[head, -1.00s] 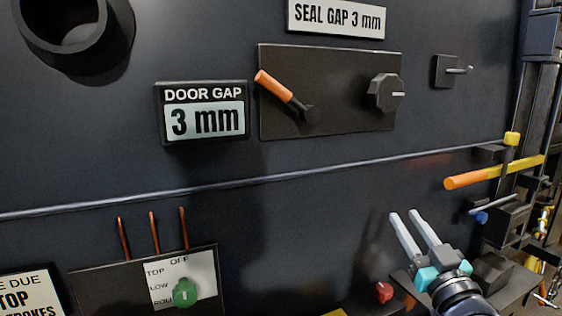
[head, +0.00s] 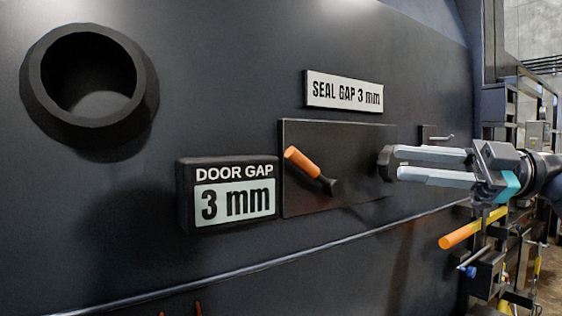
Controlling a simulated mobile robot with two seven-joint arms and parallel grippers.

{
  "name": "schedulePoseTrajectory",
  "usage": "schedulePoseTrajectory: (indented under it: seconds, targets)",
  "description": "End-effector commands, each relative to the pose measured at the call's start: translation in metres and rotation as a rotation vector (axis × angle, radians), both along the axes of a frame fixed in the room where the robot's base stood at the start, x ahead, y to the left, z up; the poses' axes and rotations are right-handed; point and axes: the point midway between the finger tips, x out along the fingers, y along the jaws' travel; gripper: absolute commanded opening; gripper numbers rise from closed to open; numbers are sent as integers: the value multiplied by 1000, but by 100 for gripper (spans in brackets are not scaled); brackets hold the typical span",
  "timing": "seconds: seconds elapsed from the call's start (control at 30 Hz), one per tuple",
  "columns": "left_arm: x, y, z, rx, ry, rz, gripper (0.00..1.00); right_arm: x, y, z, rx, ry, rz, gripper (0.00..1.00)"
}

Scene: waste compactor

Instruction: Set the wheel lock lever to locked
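A lever with an orange grip (head: 302,162) is mounted on a dark panel plate (head: 335,140). Its grip points up and left from a black pivot. No label on it can be read, so I cannot tell whether it is the wheel lock lever. A dark knob (head: 385,164) sits at the right of the same plate. My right gripper (head: 399,163) comes in from the right with its two grey fingers apart and nothing visible between them. Its tips overlap the knob's right edge in the picture; I cannot tell whether they touch. My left gripper is out of view.
A door gap display (head: 234,203) reads 3 mm, left of the plate. A seal gap sign (head: 345,92) is above it. A round black port (head: 90,85) is at upper left. A yellow bar with an orange end (head: 460,235) juts out below my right gripper.

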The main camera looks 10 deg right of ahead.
Motion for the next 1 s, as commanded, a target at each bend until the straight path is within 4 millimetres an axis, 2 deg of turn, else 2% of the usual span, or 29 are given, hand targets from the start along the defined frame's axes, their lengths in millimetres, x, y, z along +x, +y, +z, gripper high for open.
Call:
schedulePoseTrajectory:
  seconds: [0.17,0.33,0.8,1.0]
  targets:
    - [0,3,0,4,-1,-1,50,-14,-13,2,-73,43,5,34]
    - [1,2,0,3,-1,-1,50,-11,-2,1,-81,50,10,34]
    - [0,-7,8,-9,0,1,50,18,91,3,-78,46,13,34]
    - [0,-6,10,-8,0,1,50,28,119,2,-77,49,11,34]
